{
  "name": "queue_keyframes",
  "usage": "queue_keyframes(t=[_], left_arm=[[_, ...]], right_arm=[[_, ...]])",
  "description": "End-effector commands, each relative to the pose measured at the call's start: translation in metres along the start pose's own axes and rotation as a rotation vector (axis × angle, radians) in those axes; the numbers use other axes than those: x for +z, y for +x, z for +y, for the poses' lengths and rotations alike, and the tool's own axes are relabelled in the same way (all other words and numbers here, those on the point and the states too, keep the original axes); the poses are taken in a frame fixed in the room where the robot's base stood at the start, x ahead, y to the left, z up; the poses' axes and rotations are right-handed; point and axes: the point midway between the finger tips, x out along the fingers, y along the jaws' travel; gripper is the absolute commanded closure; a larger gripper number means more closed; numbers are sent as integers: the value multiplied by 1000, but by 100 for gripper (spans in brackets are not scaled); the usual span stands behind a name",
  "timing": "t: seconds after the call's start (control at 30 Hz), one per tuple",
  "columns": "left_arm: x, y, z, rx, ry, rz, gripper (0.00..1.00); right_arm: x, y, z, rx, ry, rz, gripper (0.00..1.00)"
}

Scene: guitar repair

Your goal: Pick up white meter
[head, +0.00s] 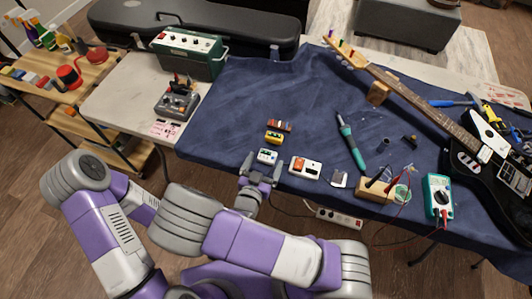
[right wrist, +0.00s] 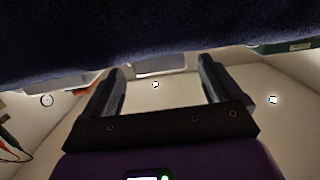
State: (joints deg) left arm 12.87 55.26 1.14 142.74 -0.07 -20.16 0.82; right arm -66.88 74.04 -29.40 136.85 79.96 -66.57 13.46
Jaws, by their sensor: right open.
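A small white device with blue on its face (head: 267,156) lies on the blue cloth near the table's front edge. No lettering can be read, so I cannot tell if it is the white meter. My right gripper (head: 262,169) is open just in front of it, fingers spread towards it. In the right wrist view, which looks upside down, my right gripper (right wrist: 161,78) is open with a pale object (right wrist: 165,60) seen between its fingers. My left gripper is not in view.
A white and orange box (head: 305,167) lies right of my right gripper. Small yellow (head: 275,138) and red (head: 280,126) boxes lie behind the white device. A teal soldering iron (head: 350,143) and a guitar (head: 425,100) lie farther right. The cloth's middle (head: 250,95) is clear.

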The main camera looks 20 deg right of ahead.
Motion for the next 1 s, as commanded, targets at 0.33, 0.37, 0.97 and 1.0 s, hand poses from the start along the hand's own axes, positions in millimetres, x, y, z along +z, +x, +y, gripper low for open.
queue_keyframes(t=[0.33,0.37,0.97,1.0], left_arm=[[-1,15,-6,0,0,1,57],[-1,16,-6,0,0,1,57],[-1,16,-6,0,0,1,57],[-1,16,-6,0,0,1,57]], right_arm=[[1,49,-1,3,1,-1,8],[0,51,-1,3,1,-1,8],[-1,56,-2,0,0,-2,54],[-1,56,-2,0,0,-2,61]])
